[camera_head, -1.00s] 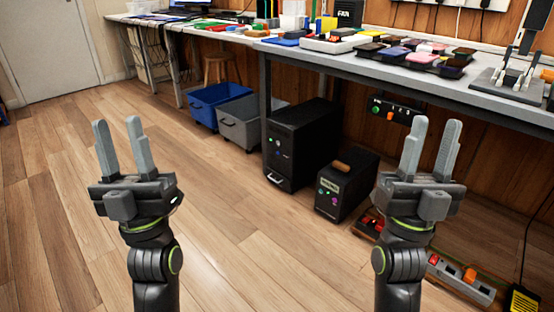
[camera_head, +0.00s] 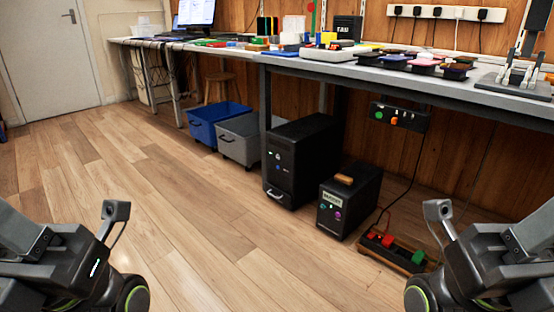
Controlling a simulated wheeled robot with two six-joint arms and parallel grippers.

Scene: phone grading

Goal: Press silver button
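A black computer tower (camera_head: 305,150) stands on the floor under the workbench. Its front has a small pale, silver-looking round button (camera_head: 277,156) near the top, with small blue and green spots around it. A smaller black box (camera_head: 348,205) stands to its right, with a label, small teal and purple round parts and a tan item on top. Parts of both my arms show at the lower left and lower right corners, far from the tower. The fingers of both grippers are out of view.
The workbench (camera_head: 430,88) carries phones and trays. A black panel (camera_head: 398,117) with green and orange parts hangs below it. Blue (camera_head: 215,122) and grey (camera_head: 240,142) bins stand left. The floor ahead is clear.

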